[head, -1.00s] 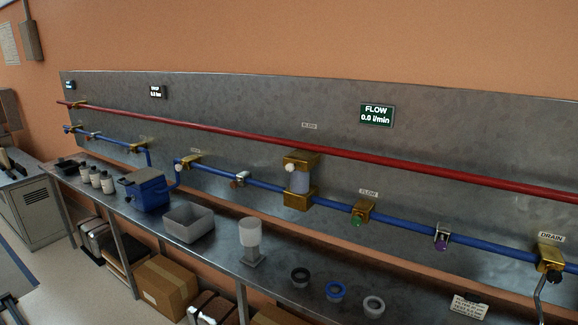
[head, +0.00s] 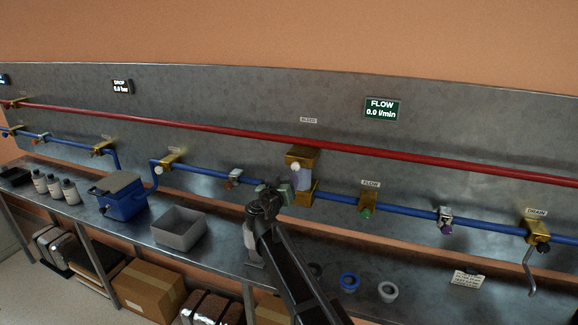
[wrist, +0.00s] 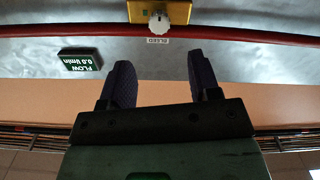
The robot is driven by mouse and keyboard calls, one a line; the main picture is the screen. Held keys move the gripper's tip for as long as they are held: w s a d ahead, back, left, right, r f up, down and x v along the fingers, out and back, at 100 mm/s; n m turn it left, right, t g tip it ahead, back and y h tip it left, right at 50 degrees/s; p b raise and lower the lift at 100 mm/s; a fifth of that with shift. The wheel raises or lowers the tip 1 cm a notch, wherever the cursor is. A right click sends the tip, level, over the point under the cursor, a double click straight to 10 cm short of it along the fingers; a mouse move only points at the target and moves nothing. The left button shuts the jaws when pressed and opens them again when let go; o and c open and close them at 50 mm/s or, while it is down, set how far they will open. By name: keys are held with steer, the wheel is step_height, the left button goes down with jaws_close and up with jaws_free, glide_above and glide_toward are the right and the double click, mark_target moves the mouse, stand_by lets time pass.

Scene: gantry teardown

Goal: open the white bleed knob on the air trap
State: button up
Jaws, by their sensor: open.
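The air trap (head: 303,178) sits on the blue pipe, with brass blocks above and below a pale cylinder. Its white bleed knob (head: 296,167) is on the upper brass block (head: 304,154). In the wrist view, which is upside down, the ridged knob (wrist: 158,23) shows on the brass block (wrist: 180,12) by the BLEED label (wrist: 158,41). My gripper (head: 273,190) is in front of the trap, below and left of the knob, hiding part of the trap's lower left. In the wrist view, my gripper (wrist: 160,68) has its fingers apart and empty, the knob beyond them.
A red pipe (head: 220,128) runs along the panel behind the trap's top. The blue pipe (head: 400,211) carries the brass flow valve (head: 368,201) to the right. A grey bin (head: 180,228) and rings (head: 388,291) stand on the bench below. The FLOW display (head: 382,109) reads 0.0 l/min.

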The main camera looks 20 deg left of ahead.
mark_target(295, 168)
steer(key=w, duration=1)
steer(key=shift+w+a, duration=0.2)
steer(key=shift+w, duration=0.15)
steer(key=shift+c, duration=0.5)
steer(key=c, duration=0.8)
steer(key=shift+c, duration=0.2)
